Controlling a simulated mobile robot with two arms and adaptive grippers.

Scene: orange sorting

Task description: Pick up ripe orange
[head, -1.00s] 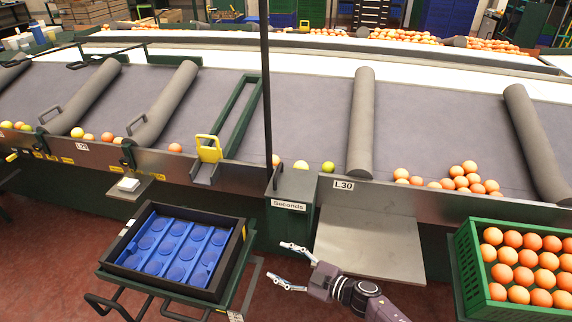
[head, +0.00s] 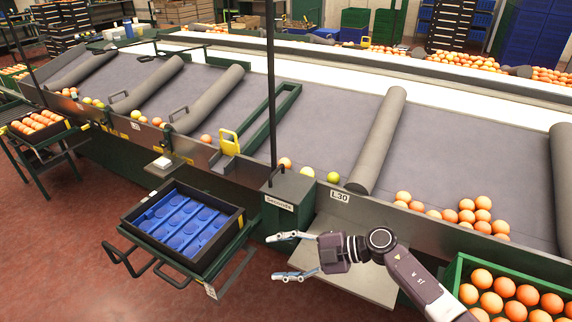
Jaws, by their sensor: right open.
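Ripe oranges (head: 483,215) lie in a cluster on the grey conveyor at the right, against its front edge near the L30 label. More oranges fill a green crate (head: 458,272) at the lower right. My right gripper (head: 282,257) is open and empty, its fingers pointing left, beside the grey metal shelf (head: 335,262) and below the Seconds box. It is apart from any orange. A blue tray (head: 187,228) with round, empty pockets sits in a black frame on a cart to the left of the gripper. My left gripper is not in view.
A thin dark post (head: 271,90) stands by the Seconds box (head: 290,197). Grey rollers (head: 378,140) cross the belt. Yellow, green and orange fruits (head: 334,177) lie along its front edge. A tray of oranges (head: 38,124) stands at far left. Red floor is open in front.

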